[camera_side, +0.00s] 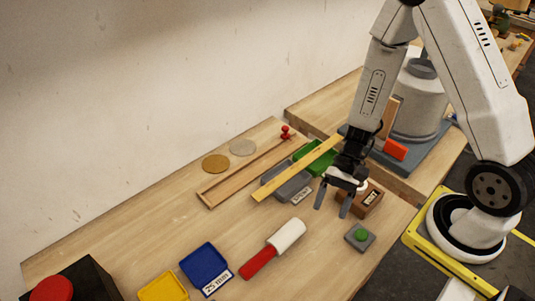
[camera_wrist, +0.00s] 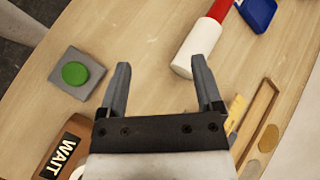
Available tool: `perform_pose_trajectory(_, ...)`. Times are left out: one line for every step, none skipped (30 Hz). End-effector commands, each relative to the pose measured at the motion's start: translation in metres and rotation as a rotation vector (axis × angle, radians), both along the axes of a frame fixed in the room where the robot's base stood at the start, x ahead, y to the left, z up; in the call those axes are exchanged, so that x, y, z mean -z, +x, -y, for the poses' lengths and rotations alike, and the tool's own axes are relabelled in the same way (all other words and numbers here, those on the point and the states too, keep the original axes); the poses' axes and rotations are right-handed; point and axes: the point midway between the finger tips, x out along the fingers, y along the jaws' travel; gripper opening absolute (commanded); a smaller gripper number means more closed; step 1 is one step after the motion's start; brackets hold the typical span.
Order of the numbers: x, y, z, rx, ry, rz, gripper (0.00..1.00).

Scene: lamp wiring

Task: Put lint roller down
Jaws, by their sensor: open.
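The lint roller (camera_side: 274,247) lies on the wooden table, with a white roll and a red handle. Its white roll points up and right in the side view. In the wrist view the lint roller (camera_wrist: 198,50) lies beyond the fingertips, its red handle partly cut off by the top edge. My gripper (camera_side: 332,198) is open and empty above the table, up and right of the roller and apart from it. Both fingers of my gripper (camera_wrist: 162,75) show in the wrist view with bare table between them.
A green button on a grey base (camera_side: 360,237) and a brown box marked WAIT (camera_side: 371,199) are near my gripper. A blue tray (camera_side: 206,268) and a yellow tray (camera_side: 162,288) lie left of the roller. A yellow strip (camera_side: 300,168) crosses a grey bin (camera_side: 284,184).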

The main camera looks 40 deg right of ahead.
Motion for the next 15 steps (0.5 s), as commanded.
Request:
perform_pose_trajectory(-0.007,-0.001,0.003,-0.051,-0.047,0.028,0.84)
perform_pose_trajectory(-0.01,-0.002,0.006,-0.078,-0.076,0.042,0.84)
perform_pose_trajectory(-0.014,-0.002,0.009,-0.114,-0.115,0.063,0.84)
perform_pose_trajectory(-0.017,-0.003,0.012,-0.141,-0.145,0.08,0.84)
perform_pose_trajectory(-0.02,-0.003,0.015,-0.168,-0.174,0.098,0.84)
perform_pose_trajectory(-0.024,-0.003,0.018,-0.201,-0.214,0.123,0.84)
perform_pose_trajectory(-0.027,-0.002,0.021,-0.226,-0.244,0.144,0.84)
perform_pose_trajectory(-0.031,-0.001,0.024,-0.251,-0.272,0.166,0.84)
perform_pose_trajectory(-0.035,0.0,0.028,-0.279,-0.313,0.195,0.84)
perform_pose_trajectory(-0.039,0.001,0.03,-0.302,-0.342,0.219,0.84)
perform_pose_trajectory(-0.042,0.003,0.033,-0.324,-0.37,0.244,0.84)
perform_pose_trajectory(-0.047,0.005,0.037,-0.351,-0.409,0.278,0.84)
perform_pose_trajectory(-0.051,0.007,0.039,-0.372,-0.436,0.306,0.84)
perform_pose_trajectory(-0.055,0.009,0.041,-0.391,-0.465,0.334,0.84)
perform_pose_trajectory(-0.061,0.012,0.044,-0.415,-0.5,0.374,0.84)
